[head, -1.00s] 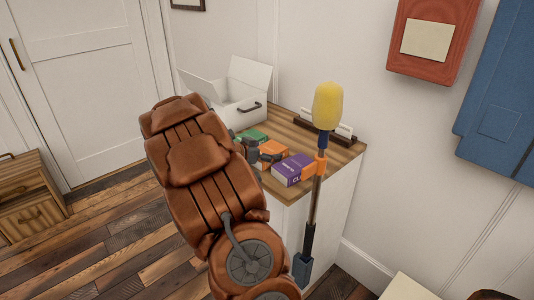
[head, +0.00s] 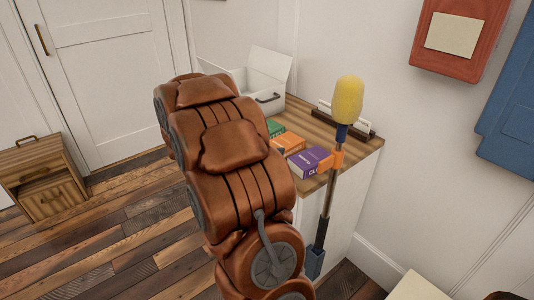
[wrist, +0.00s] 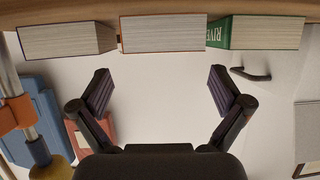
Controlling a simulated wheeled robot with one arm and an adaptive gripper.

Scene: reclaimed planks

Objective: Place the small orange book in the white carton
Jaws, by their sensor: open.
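The small orange book (head: 288,144) lies on the plank-topped cabinet between a green book (head: 275,127) and a purple book (head: 310,161). The white carton (head: 270,83) stands behind them with its flaps up and a dark handle on its side. In the wrist view the orange book (wrist: 163,33) is at the top middle, its page edge towards me. My gripper (wrist: 159,85) is open and empty, its fingers apart below the orange book in that picture and clear of it. In the head view my arm hides the gripper and part of the carton.
A yellow-headed pole (head: 348,100) with an orange clamp stands at the cabinet's front right edge, near the purple book. A dark rack (head: 345,124) sits at the back of the top (head: 358,147). A small wooden cabinet (head: 43,178) is on the floor at left.

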